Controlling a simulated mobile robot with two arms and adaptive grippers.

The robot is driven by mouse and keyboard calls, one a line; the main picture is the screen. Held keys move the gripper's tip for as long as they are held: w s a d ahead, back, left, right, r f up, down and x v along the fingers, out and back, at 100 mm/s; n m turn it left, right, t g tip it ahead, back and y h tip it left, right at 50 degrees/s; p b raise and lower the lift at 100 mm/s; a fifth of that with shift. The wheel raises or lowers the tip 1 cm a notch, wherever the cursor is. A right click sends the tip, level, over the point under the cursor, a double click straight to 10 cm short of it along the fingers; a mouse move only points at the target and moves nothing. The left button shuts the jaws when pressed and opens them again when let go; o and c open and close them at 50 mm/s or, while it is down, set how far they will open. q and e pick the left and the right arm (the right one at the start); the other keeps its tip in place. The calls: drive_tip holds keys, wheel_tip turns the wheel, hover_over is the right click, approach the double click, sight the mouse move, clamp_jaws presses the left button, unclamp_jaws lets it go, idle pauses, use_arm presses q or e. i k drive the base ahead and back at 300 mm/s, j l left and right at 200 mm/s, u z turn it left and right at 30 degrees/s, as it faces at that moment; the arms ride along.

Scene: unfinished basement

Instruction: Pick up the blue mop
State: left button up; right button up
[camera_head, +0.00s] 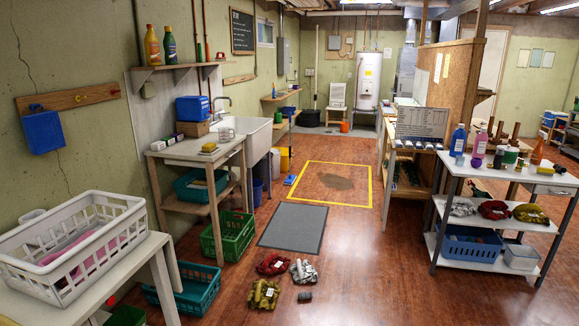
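The blue mop (290,180) is small and far off in the head view. Its flat blue head rests on the floor beside the left edge of the yellow-taped square. A thin upright handle seems to rise from it near the sink, but it is too small to follow clearly. Neither of my grippers is in view.
A sink (245,135) and a wooden workbench (205,155) stand left of the mop. A grey mat (293,226) lies in front of it. Several cloth bundles (265,293) lie on the near floor. A white shelf cart (480,250) stands right. The middle floor is mostly open.

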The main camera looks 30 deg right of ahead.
sight(291, 179)
drive_tip(key=i+l+z, duration=0.2)
drive_tip(key=l, duration=0.15)
drive_tip(key=i+l+z, duration=0.95)
drive_tip(key=z, duration=0.15)
drive_tip(key=i+l+z, duration=0.15)
drive_tip(key=i+z, duration=0.3)
drive_tip(key=i+l+z, duration=0.1)
drive_tip(key=i, duration=2)
drive_tip(key=i+j+u, duration=0.4)
drive_tip(key=i, duration=0.2)
drive_tip(key=i+u, duration=0.4)
drive_tip(key=i, duration=0.2)
drive_tip(key=i+l+u, duration=0.1)
drive_tip(key=i+u, duration=0.3)
drive_tip(key=i, duration=0.2)
drive_tip(key=i+l+u, duration=0.4)
drive_tip(key=i, duration=0.2)
drive_tip(key=i+j, duration=0.05)
drive_tip(key=j, duration=0.05)
